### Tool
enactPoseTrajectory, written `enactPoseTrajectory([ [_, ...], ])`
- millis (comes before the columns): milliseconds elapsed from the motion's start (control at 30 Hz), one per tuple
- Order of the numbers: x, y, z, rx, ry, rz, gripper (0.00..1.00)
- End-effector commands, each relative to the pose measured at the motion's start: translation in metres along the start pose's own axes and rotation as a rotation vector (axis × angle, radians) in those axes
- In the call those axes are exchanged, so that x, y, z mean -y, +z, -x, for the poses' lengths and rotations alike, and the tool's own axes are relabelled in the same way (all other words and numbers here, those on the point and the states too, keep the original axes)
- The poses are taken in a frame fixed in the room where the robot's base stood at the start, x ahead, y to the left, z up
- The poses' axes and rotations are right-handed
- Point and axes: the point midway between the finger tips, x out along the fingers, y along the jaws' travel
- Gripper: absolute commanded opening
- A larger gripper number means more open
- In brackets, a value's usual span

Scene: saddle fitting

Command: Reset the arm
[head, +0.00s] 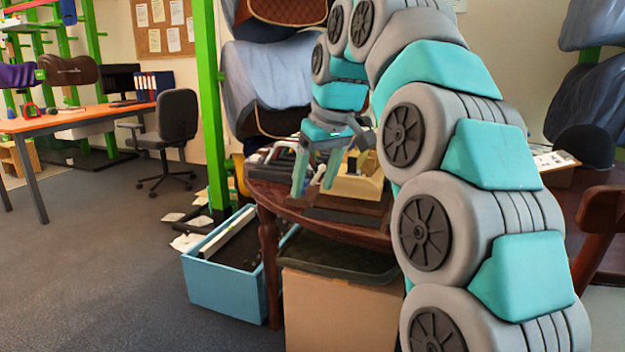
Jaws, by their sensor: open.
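My arm, grey and teal, rises on the right of the head view and curves over to the left and down. My gripper (314,185) hangs from its end with two teal fingers spread apart, pointing down. It is open and I see nothing between the fingers. It appears in front of or over the dark wooden table (287,204); the exact height above the top cannot be told. A yellowish box-like object (358,184) is just right of the fingers.
Dark items (275,165) lie left of the gripper on the table. A blue crate (225,285) and a cardboard box (340,312) stand on the floor below. A green post (209,100) rises behind. An office chair (172,125) and orange desk (75,118) are left. Carpet at lower left is free.

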Motion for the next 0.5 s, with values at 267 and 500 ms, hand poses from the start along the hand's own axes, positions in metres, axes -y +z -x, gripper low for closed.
enactPoseTrajectory([
  [267,0.000,0.032,-0.008,0.048,0.000,-0.036,0.72],
  [500,0.002,0.085,-0.024,0.120,0.004,-0.099,0.72],
])
